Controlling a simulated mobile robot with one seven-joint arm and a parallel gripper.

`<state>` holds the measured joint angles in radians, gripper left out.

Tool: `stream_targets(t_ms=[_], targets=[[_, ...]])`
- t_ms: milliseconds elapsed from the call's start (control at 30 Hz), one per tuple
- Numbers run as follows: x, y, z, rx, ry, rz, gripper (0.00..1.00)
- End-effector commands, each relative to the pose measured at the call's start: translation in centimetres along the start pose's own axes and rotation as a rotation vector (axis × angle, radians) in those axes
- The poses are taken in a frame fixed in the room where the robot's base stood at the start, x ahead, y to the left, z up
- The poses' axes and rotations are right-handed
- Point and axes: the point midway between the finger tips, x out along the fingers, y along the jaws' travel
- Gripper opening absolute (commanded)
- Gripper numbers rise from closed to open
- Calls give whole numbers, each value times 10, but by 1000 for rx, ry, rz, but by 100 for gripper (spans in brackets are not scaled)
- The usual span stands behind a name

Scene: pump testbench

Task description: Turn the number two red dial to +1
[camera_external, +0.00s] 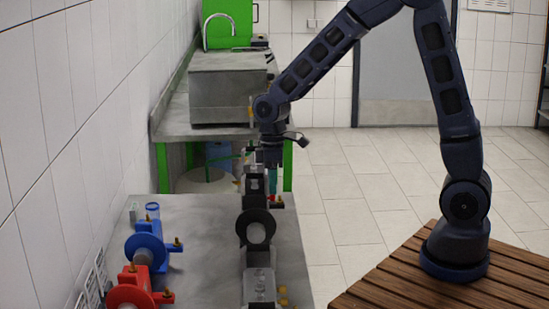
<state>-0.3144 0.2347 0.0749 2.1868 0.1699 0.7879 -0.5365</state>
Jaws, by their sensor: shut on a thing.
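My gripper (272,188) points straight down over the far right part of the bench, beside a row of dark equipment. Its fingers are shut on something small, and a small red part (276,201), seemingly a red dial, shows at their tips. The dial's number and its scale marks are too small to read here. The black equipment and my wrist partly hide the spot, so the dial's angle cannot be told.
A black round wheel (247,228) stands on the dark equipment close in front of my gripper. A blue pump (148,250) and a red pump (132,292) stand at left by the wall. Behind is a steel counter (205,132) with a metal box (228,88).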

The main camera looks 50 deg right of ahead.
Motion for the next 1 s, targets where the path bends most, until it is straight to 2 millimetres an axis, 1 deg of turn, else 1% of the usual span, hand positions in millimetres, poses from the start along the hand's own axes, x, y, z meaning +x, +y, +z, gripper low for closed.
stream_targets(t_ms=[100, 333, 767, 800, 833, 1000], targets=[[0, 4, 0, 4, 1, -56, 0], [0, 5, 0, 2, 3, -145, 0], [0, 4, 0, -1, 5, -166, 0], [0, 4, 0, -1, 5, -165, 25], [0, 4, 0, -1, 5, -165, 26], [0, 4, 0, -1, 5, -165, 26]])
